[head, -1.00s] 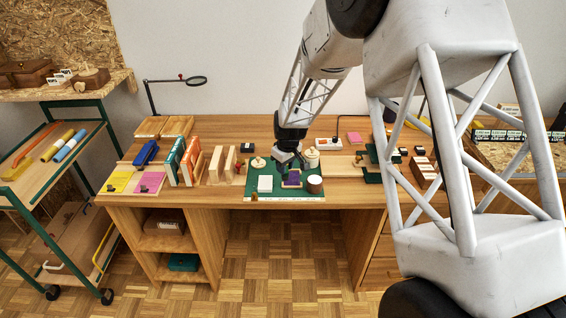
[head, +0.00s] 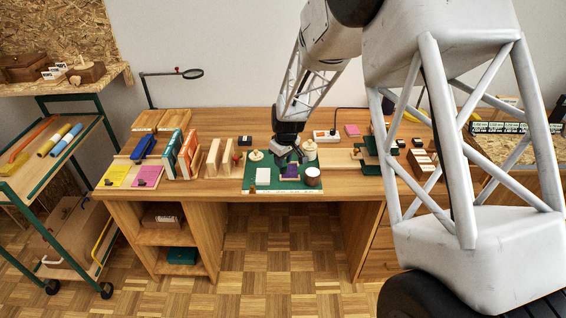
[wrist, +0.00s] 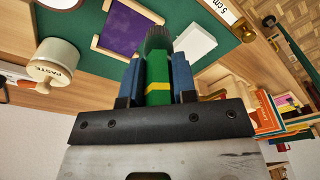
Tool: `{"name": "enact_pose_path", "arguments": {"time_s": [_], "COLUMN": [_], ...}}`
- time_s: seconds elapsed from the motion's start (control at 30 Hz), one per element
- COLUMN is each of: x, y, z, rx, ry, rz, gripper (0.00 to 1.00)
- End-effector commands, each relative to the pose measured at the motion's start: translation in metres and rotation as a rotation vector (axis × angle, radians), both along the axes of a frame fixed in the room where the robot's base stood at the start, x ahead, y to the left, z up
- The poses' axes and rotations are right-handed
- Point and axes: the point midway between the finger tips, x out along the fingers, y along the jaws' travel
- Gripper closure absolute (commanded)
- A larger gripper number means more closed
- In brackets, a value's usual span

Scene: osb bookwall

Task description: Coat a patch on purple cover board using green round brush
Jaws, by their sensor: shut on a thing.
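My gripper (wrist: 157,85) is shut on the green round brush (wrist: 157,72), which has a yellow band and dark bristles pointing away from me. The purple cover board (wrist: 122,32) lies in a pale wooden frame on the green mat, just beyond the bristles and to their left in the wrist view. In the head view, my gripper (head: 286,150) is over the mat, just above and behind the purple board (head: 290,172). I cannot tell whether the bristles touch anything. The brush is too small to make out in the head view.
A paste pot (wrist: 53,62) stands at the mat's edge, left in the wrist view. A white block (head: 263,175) and a dark-topped round pot (head: 312,176) flank the board on the green mat (head: 262,189). Upright books (head: 188,155) stand further left on the desk.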

Motion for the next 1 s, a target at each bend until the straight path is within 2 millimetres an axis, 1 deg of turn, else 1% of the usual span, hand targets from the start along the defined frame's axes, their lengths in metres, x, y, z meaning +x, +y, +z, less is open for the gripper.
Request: {"name": "enact_pose_path", "arguments": {"time_s": [0.27, 0.37, 0.47, 0.57, 0.83, 1.0], "x": [0.0, 0.001, 0.002, 0.003, 0.003, 0.002], "y": [-0.001, -0.005, -0.013, -0.027, -0.076, -0.098], "z": [0.001, 0.003, 0.009, 0.018, 0.05, 0.064], "rx": [0.0, 0.0, 0.001, 0.001, 0.002, 0.004], "ry": [0.0, 0.0, -0.001, 0.0, 0.001, 0.004], "rz": [0.0, -0.001, -0.001, -0.003, -0.004, -0.001], "gripper": [0.98, 0.98, 0.98, 0.98, 0.98, 0.98]}}
